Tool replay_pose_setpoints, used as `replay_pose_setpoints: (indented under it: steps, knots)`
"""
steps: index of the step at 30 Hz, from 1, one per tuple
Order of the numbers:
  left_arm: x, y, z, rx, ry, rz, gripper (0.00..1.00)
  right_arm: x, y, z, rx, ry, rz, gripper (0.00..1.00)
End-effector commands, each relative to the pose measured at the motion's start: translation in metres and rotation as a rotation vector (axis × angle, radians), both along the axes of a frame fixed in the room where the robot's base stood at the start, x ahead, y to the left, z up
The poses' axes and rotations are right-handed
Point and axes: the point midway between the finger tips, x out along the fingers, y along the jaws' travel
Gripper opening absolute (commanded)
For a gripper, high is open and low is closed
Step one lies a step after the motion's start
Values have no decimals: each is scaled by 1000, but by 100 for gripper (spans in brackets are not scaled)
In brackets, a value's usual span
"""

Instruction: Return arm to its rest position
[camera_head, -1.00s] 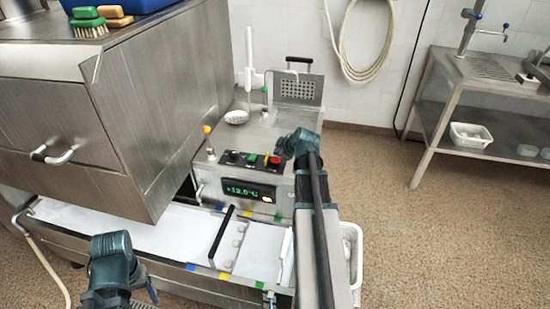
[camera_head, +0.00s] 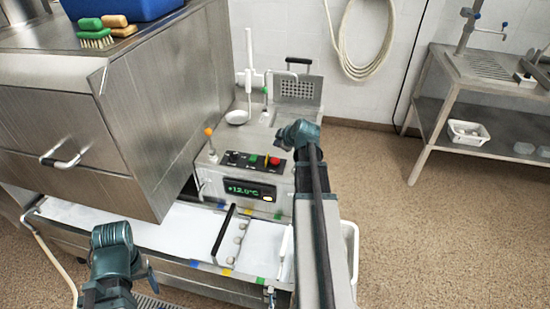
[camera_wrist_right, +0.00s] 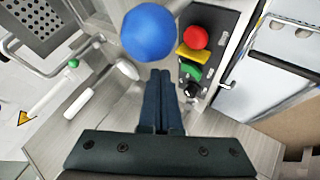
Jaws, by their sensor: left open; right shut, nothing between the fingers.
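My right arm rises from the bottom of the head view, its teal wrist in front of the steel unit with the control panel (camera_head: 250,160); the gripper fingers are hard to make out there. In the right wrist view the right gripper (camera_wrist_right: 160,76) has its two dark fingers together, with nothing between them. A blue ball (camera_wrist_right: 148,32) appears just beyond the fingertips; I cannot tell whether they touch. My left arm is at the lower left of the head view, over the front edge of the trough; its gripper (camera_head: 148,278) is small, dark and partly hidden.
The white-floored trough (camera_head: 140,226) with a black handle (camera_head: 223,230) lies in front. A steel hood (camera_head: 60,110) stands left.

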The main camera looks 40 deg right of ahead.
Motion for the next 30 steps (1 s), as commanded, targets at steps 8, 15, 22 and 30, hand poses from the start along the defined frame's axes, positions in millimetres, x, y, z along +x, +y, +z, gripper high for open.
replay_pose_setpoints:
  steps: [8, 15, 22, 30]
  knots:
    - [0, 0, -1, 0, 0, 0, 72, 0, 0, -1, 0, 0, 0, 0]
    - [0, 0, -1, 0, 0, 0, 72, 0, 0, -1, 0, 0, 0, 0]
    - [0, 0, 0, 0, 0, 0, 72, 3, 12, -2, 13, 9, 9, 0]
    - [0, 0, 7, 0, 0, 0, 72, 9, 167, -22, 193, 200, 58, 0]
